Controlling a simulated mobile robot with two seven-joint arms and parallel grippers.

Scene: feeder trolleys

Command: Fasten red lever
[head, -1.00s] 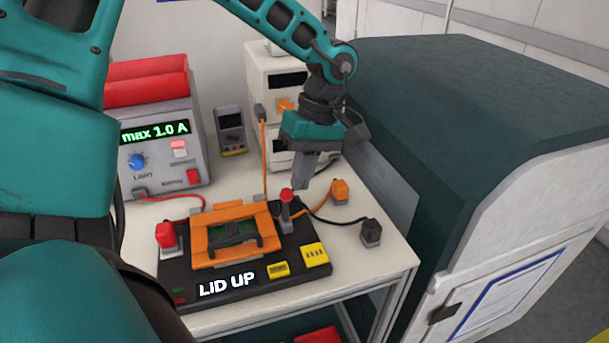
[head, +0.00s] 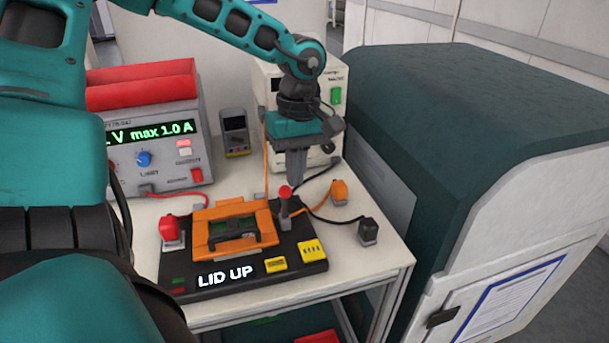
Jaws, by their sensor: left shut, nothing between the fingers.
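The red lever (head: 285,193) is a red knob on a short grey stem, standing upright at the back right of the black test fixture (head: 205,288). The fixture's display reads "LID UP". An orange frame with a dark handle, the lid (head: 228,250), sits on the fixture left of the lever. My left gripper (head: 296,184) points down just above and behind the red knob; its fingers are shut and empty. I cannot tell whether the fingertips touch the knob. My right gripper is not in view.
A grey power supply (head: 157,135) with red boxes on top stands at the back left, beside a multimeter (head: 235,132). A red plug (head: 171,231), an orange plug (head: 339,192) and a black plug (head: 368,231) surround the fixture. A dark green cabinet (head: 455,120) stands right.

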